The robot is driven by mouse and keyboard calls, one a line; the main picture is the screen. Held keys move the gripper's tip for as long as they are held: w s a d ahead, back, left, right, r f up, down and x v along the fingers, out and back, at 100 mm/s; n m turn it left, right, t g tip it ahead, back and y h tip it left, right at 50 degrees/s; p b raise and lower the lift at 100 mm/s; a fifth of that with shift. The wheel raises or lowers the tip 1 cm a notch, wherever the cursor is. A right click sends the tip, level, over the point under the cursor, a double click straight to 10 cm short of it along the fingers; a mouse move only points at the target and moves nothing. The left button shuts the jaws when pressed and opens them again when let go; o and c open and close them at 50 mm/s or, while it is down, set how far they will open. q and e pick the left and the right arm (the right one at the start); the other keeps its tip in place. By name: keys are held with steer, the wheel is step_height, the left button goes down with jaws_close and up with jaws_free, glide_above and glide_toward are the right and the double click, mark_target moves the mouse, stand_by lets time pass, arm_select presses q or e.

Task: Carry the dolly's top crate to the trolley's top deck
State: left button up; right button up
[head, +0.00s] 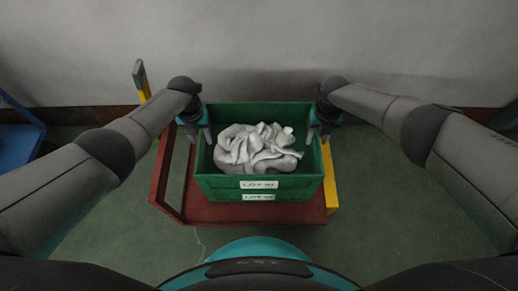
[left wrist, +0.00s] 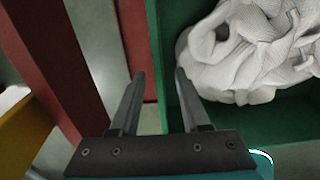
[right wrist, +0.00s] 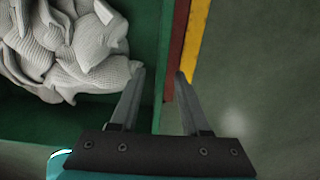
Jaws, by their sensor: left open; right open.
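The top crate (head: 260,168) is green, holds a heap of pale grey socks (head: 258,148) and has a white label on its near face. It sits upright on another green crate (head: 229,195), of which a labelled strip shows below. Both rest on the red dolly (head: 290,213). My left gripper (head: 205,136) is open at the crate's left wall; in the left wrist view its fingertips (left wrist: 159,74) lie either side of that wall. My right gripper (head: 316,134) is open at the right wall, its fingertips (right wrist: 160,72) likewise either side. Whether the fingers touch the wall is unclear.
A red frame bar (head: 161,172) and a yellow post (head: 142,82) stand left of the crates. A yellow part (head: 330,180) runs along their right side. A blue object (head: 18,145) is at the far left edge. Green floor is clear at the right; a grey wall is behind.

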arm_select(q)
steer(key=shift+w+f, duration=0.15)
steer(key=shift+f, duration=0.35)
arm_select(e)
steer(key=shift+w+a+f, duration=0.1)
steer(key=shift+w+f, duration=0.05)
steer(key=shift+f, duration=0.4)
arm_select(q)
steer(key=shift+f, duration=0.55)
arm_select(e)
steer(key=shift+f, duration=0.5)
arm_select(q)
jaws_close()
arm_select(e)
jaws_close()
